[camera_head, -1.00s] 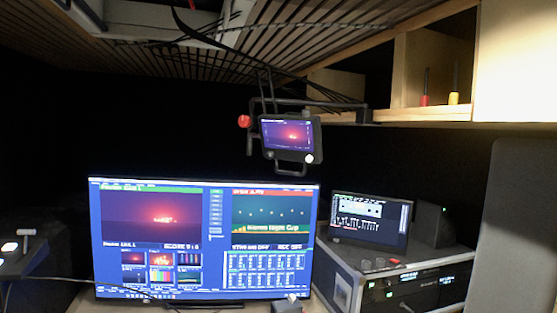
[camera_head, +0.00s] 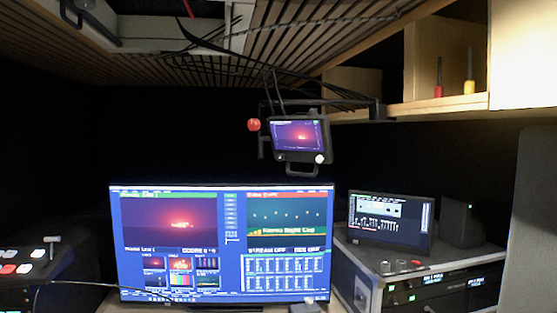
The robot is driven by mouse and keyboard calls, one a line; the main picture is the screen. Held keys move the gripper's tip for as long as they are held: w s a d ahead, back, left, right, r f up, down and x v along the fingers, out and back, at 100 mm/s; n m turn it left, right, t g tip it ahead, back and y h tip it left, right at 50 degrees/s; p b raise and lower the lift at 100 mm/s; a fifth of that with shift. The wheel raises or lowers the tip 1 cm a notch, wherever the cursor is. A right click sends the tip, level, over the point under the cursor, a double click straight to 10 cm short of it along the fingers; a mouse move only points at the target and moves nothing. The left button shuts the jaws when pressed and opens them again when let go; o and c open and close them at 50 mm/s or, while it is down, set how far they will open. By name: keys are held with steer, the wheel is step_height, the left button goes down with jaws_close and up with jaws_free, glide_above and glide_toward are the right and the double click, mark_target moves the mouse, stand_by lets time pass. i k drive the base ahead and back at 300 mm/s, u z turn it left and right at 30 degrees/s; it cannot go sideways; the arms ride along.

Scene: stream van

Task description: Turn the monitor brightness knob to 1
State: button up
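A small monitor (camera_head: 297,136) hangs from a dark bracket under the shelf, right of the picture's middle. Its screen shows a red glow on purple. A pale round knob (camera_head: 320,159) sits at its lower right corner; its setting is too small to read. A red ball-shaped knob (camera_head: 254,125) is on the bracket to the left of the monitor. My gripper does not show in this view.
A large screen (camera_head: 220,243) stands below the small monitor. A smaller screen (camera_head: 389,221) sits on a rack case (camera_head: 362,262) at right. A control panel (camera_head: 25,265) is at left. A wooden shelf (camera_head: 432,106) holds a red and a yellow screwdriver. A grey panel (camera_head: 535,220) edges the right.

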mark_target(280, 157)
steer(key=i, duration=1)
